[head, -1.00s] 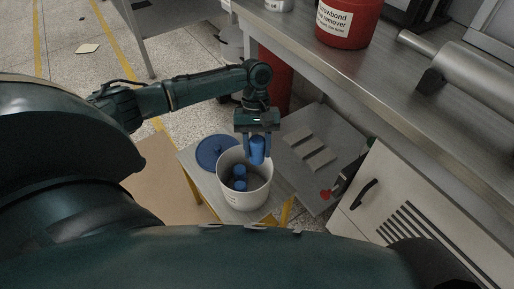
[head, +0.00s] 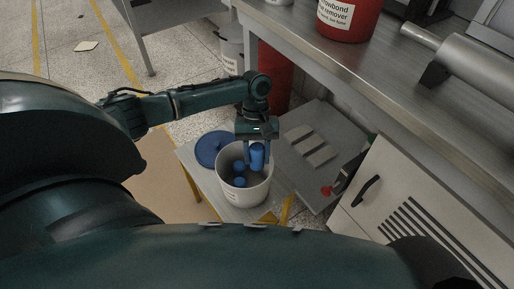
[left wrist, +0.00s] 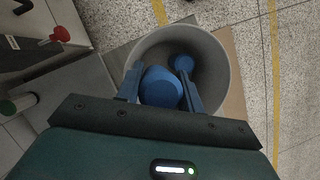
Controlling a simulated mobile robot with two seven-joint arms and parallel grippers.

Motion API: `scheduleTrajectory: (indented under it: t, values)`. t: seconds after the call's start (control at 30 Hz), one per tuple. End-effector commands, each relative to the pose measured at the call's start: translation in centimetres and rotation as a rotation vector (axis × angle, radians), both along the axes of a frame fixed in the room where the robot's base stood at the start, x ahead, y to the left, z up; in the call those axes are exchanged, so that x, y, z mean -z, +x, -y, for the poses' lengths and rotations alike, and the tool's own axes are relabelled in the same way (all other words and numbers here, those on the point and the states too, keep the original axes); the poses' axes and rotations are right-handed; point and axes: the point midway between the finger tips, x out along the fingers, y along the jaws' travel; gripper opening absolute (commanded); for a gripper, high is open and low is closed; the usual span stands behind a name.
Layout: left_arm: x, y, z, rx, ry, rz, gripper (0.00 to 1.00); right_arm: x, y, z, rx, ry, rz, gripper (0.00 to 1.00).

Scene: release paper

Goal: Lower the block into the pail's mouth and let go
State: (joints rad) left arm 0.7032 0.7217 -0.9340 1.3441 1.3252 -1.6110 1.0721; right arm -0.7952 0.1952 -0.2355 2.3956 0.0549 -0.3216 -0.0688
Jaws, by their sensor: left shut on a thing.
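The blue block (head: 257,153) is rounded and upright, held in my left gripper (head: 257,160). The gripper is shut on it. The white pail (head: 243,193) stands open on a small low table, and the block is at its mouth, toward the right of the opening in the head view. Other blue pieces (head: 239,175) lie inside the pail. In the left wrist view the block (left wrist: 161,87) sits between the fingers, in front of the pail's opening (left wrist: 222,58). Another blue piece (left wrist: 184,64) shows beyond it. My right gripper is not in view.
A blue lid (head: 212,149) lies behind the pail to the left. A grey panel with several light bars (head: 308,150) is to the right. A steel bench (head: 330,70) with a red bucket (head: 347,18) stands above right. A white cabinet (head: 395,195) is at right.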

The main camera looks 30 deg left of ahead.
Motion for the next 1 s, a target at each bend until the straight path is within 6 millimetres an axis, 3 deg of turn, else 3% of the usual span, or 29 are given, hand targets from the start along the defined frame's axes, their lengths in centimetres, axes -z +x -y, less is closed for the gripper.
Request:
scheduleTrajectory:
  t: [0.33, 0.63, 0.77, 1.0]
  values:
    - [0.0, 0.0, 0.0, 0.0, -0.001, -0.001, 0.63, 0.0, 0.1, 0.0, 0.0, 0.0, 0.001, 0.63]
    - [-0.5, 0.1, -0.1, 0.0, -0.001, 0.001, 0.63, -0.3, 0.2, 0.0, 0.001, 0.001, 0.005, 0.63]
    - [-2.2, 0.7, -0.5, -0.002, -0.001, 0.002, 0.63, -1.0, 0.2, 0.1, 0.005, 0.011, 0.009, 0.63]
    - [-7.2, 2.4, -1.7, -0.002, -0.001, 0.002, 0.63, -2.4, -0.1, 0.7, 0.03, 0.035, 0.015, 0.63]
